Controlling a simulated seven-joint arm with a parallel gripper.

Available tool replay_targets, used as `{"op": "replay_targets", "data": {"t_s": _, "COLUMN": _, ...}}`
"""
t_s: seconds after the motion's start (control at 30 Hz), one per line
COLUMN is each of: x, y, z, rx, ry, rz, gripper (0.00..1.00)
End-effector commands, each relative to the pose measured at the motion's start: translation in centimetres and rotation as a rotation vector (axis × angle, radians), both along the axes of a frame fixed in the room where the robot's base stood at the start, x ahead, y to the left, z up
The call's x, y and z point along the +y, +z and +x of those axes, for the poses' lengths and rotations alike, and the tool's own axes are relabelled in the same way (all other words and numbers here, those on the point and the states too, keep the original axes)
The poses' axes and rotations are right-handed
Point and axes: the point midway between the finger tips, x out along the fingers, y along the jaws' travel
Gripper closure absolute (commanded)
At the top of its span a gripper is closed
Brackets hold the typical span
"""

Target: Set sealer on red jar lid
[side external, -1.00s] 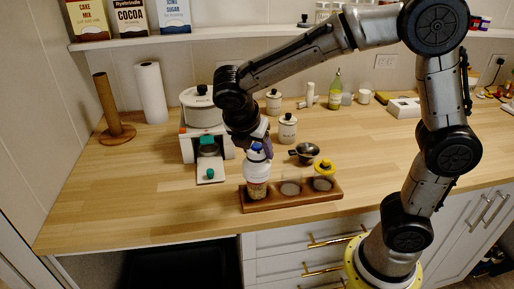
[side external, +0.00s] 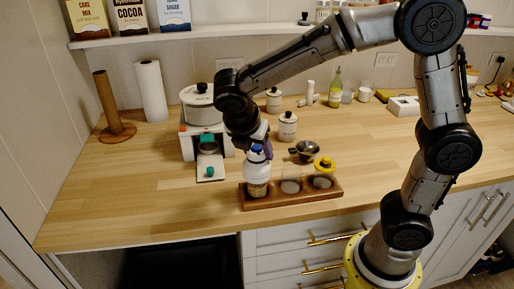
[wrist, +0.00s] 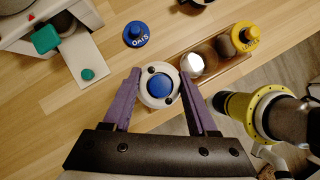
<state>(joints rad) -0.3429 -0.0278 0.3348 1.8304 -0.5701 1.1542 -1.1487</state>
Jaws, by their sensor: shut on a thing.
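The white sealer with a blue top (side external: 257,174) stands upright over the left place of the wooden rack (side external: 300,199). My gripper (side external: 258,142) is shut on its upper part from above. In the wrist view the purple fingers of my gripper (wrist: 161,82) flank the sealer's white ring and blue button (wrist: 159,86). A yellow lid (wrist: 245,36) tops the right jar (side external: 323,180). A blue lettered lid (wrist: 136,34) lies loose on the counter.
A glass jar (side external: 290,186) stands in the rack's middle place. A white machine with green parts (side external: 209,148) stands behind left. A dark pan (side external: 305,151) and a white canister (side external: 288,127) stand behind the rack.

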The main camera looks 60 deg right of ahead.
Motion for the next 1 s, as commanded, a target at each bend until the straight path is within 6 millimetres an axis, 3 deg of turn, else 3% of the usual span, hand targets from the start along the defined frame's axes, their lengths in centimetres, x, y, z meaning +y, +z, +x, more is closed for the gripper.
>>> {"op": "replay_targets", "data": {"t_s": 0.4, "x": -0.02, "y": -0.55, "z": -0.01, "rx": 0.0, "ry": 0.0, "rz": -0.001, "gripper": 1.0}}
{"op": "replay_targets", "data": {"t_s": 0.43, "x": -0.01, "y": -0.56, "z": -0.01, "rx": 0.0, "ry": 0.0, "rz": -0.001, "gripper": 0.4}}
{"op": "replay_targets", "data": {"t_s": 0.6, "x": -0.01, "y": -0.55, "z": 0.0, "rx": 0.0, "ry": 0.0, "rz": 0.0, "gripper": 0.09}}
{"op": "replay_targets", "data": {"t_s": 1.0, "x": -0.01, "y": -0.6, "z": -0.02, "rx": 0.001, "ry": 0.0, "rz": 0.0, "gripper": 0.0}}
